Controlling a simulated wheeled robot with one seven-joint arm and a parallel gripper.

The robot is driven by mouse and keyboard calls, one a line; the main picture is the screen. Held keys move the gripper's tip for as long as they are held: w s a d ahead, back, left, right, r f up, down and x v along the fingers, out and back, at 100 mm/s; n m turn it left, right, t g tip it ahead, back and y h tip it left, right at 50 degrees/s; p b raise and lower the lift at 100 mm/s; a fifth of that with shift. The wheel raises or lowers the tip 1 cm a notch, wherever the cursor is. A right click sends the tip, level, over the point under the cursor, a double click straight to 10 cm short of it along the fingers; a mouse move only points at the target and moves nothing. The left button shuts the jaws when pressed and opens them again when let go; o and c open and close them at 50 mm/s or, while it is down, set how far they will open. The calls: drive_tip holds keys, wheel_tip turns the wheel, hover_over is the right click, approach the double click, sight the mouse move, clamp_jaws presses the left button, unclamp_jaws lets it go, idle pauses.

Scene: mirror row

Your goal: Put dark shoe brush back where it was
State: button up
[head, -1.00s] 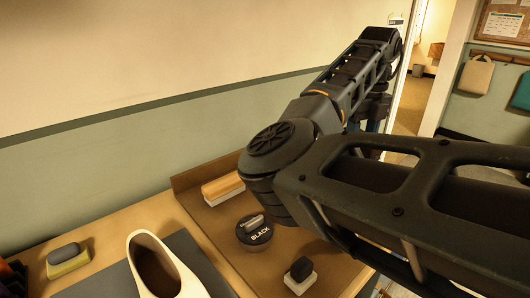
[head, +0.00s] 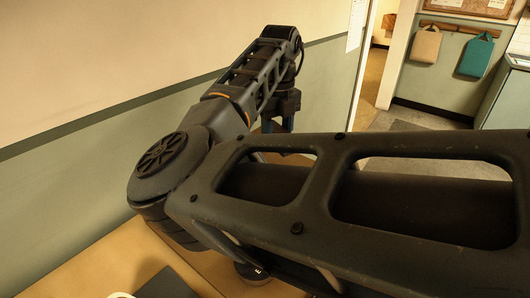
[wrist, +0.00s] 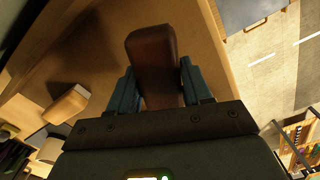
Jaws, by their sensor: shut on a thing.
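The dark shoe brush (wrist: 153,62), with a brown wooden-looking back, is between the fingers of my gripper (wrist: 160,88) in the wrist view. My gripper is shut on it, and it points away from the wrist over the brown tray (wrist: 98,48). I cannot tell how high it is above the surface. In the head view my gripper (head: 283,124) is at the far end of my arm, and the brush is hidden there. My arm covers most of the tray in that view.
A light wooden block-like brush (wrist: 66,103) lies left in the wrist view. The round black tin (head: 252,273) is partly hidden under my arm. A dark mat (head: 168,284) lies front left. Open floor (wrist: 262,50) is beyond the table edge. A wall runs behind the table.

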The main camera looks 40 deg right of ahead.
drive_tip(key=a+f, duration=0.1)
drive_tip(key=w+a+f, duration=0.1)
drive_tip(key=a, duration=0.1)
drive_tip(key=shift+f+p, duration=0.4)
drive_tip(key=shift+f, duration=1.55)
drive_tip(key=shift+f, duration=0.15)
drive_tip(key=o, duration=1)
wheel_tip(320, 180, up, 12)
drive_tip(key=shift+r+b, duration=0.2)
drive_tip(key=shift+b, duration=0.4)
